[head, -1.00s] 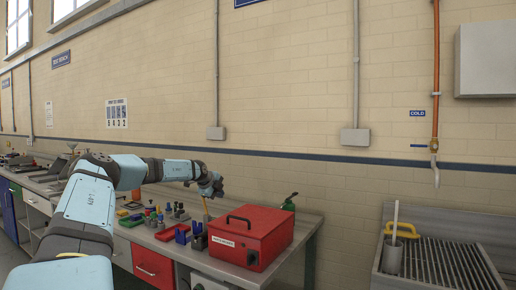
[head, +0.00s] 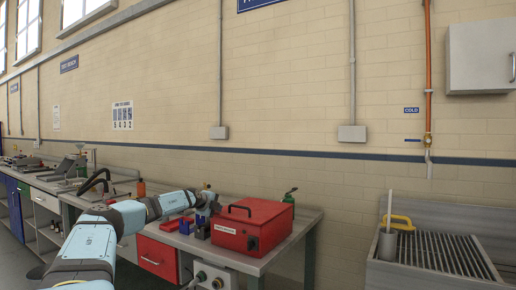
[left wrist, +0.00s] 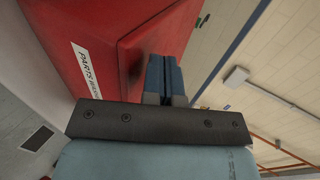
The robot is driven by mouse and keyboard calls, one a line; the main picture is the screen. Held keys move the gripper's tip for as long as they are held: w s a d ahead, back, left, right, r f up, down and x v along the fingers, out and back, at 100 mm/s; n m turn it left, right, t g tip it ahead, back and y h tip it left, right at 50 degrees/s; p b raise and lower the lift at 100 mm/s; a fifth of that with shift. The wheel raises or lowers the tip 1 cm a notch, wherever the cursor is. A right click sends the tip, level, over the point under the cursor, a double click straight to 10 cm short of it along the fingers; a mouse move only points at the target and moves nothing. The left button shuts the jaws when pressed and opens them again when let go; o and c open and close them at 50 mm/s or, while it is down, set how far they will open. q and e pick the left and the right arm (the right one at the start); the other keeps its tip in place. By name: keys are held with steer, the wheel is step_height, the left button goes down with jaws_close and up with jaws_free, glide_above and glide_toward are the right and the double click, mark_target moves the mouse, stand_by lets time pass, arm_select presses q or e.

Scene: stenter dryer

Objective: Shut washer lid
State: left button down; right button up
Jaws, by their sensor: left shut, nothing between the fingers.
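The red parts washer (head: 252,236) sits on the bench and has a white label on its front. Its red lid (head: 262,213) appears to lie down flat on the box, with a black handle (head: 240,208) on it. My left gripper (head: 208,206) is at the washer's left edge, near lid height. In the left wrist view, the blue fingers (left wrist: 165,78) are shut together with nothing between them, close beside the red washer (left wrist: 105,40). I cannot tell whether they touch it. My right gripper is not in view.
Blue blocks (head: 202,231) stand left of the washer, below my gripper. A green can (head: 290,196) stands behind it. At the right is a sink with a grate (head: 440,250), a grey cup (head: 388,244) and a yellow handle (head: 398,222).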

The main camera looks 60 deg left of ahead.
arm_select(q)
steer(key=shift+f, duration=0.45)
steer(key=shift+d+f+b, duration=0.1)
steer(key=shift+b, duration=0.2)
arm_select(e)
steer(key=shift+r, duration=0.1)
